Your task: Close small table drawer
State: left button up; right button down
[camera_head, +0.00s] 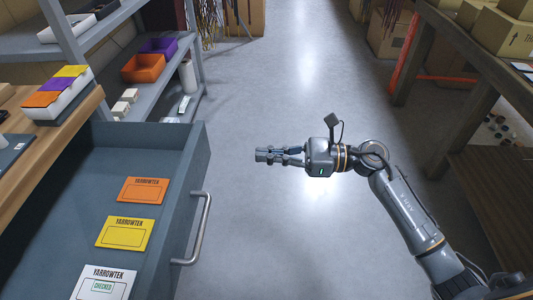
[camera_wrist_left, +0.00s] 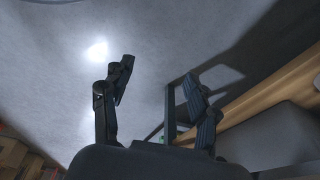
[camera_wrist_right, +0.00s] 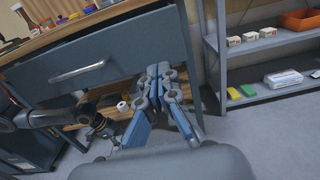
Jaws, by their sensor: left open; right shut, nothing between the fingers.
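The grey table drawer (camera_head: 171,188) is pulled open at the left of the head view. A metal bar handle (camera_head: 203,232) is on its front. In the right wrist view the drawer front (camera_wrist_right: 120,62) and handle (camera_wrist_right: 80,73) also show. Orange, yellow and white cards lie inside the drawer. My right gripper (camera_head: 262,155) is shut and empty over the floor, to the right of the drawer and apart from it. My left gripper (camera_wrist_left: 160,85) is open in the left wrist view and out of the head view. A dark bar (camera_wrist_left: 171,108) shows near its right finger; I cannot tell whether it is the handle.
The wooden tabletop (camera_head: 62,132) bears a white box (camera_head: 58,103) with coloured cards. A grey shelf (camera_head: 165,92) with an orange bin (camera_head: 143,68) stands beyond. A wooden bench (camera_head: 480,60) is at the right. The floor between is clear.

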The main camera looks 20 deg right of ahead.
aim_at(204, 152)
pick_arm(q)
jog(key=f, duration=0.1)
jog(key=s+f, duration=0.1)
jog(key=f+p, duration=0.1)
jog(key=f, duration=0.1)
jog(key=shift+s+a, duration=0.1)
jog(key=shift+s, duration=0.2)
pick_arm(e)
jog(key=x, duration=1.1)
jog(key=shift+f, duration=0.1)
pick_arm(q)
jog(key=shift+a, duration=0.1)
